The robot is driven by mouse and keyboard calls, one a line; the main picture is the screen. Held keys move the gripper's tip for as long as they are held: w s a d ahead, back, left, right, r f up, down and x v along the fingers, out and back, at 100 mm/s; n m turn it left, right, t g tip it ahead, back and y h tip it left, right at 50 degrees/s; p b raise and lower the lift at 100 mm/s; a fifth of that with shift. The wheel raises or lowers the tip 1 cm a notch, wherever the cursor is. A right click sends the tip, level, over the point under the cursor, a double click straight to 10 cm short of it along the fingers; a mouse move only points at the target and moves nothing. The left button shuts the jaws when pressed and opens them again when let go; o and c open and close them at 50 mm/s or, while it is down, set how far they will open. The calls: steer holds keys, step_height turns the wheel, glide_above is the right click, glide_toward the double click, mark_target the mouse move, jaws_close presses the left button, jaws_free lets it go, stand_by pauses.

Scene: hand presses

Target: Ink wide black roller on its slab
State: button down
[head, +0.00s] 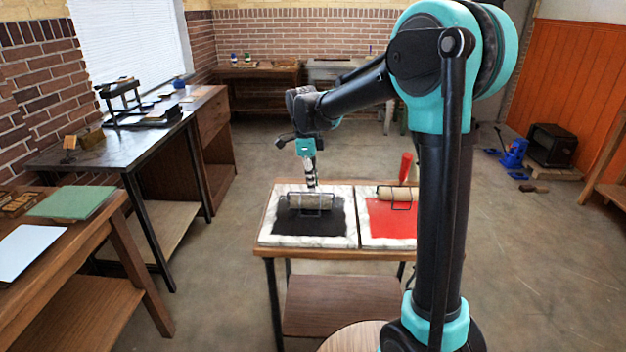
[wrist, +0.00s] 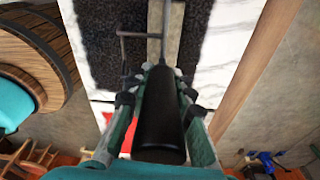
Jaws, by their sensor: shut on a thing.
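The wide roller (head: 310,201) is a pale grey-brown cylinder on a wire frame. It lies across the far part of the black ink patch on the left marble slab (head: 265,238); whether it touches the ink I cannot tell. My gripper (head: 308,178) is above it, shut on its black handle. In the wrist view the black handle (wrist: 160,118) sits between the fingers of my gripper (wrist: 158,92), and the wire frame runs up from it towards the black ink. The roller's underside is hidden.
A second roller with a red handle (head: 405,168) rests on the red-inked slab (head: 386,236) to the right. Both slabs stand on a small wooden table (head: 328,254). A bench with presses (head: 118,140) and a table with green and pale sheets (head: 72,202) are left.

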steer(key=s, duration=1.1)
steer(key=shift+a, duration=0.15)
stand_by(6.6)
steer(key=shift+s+r, duration=0.1)
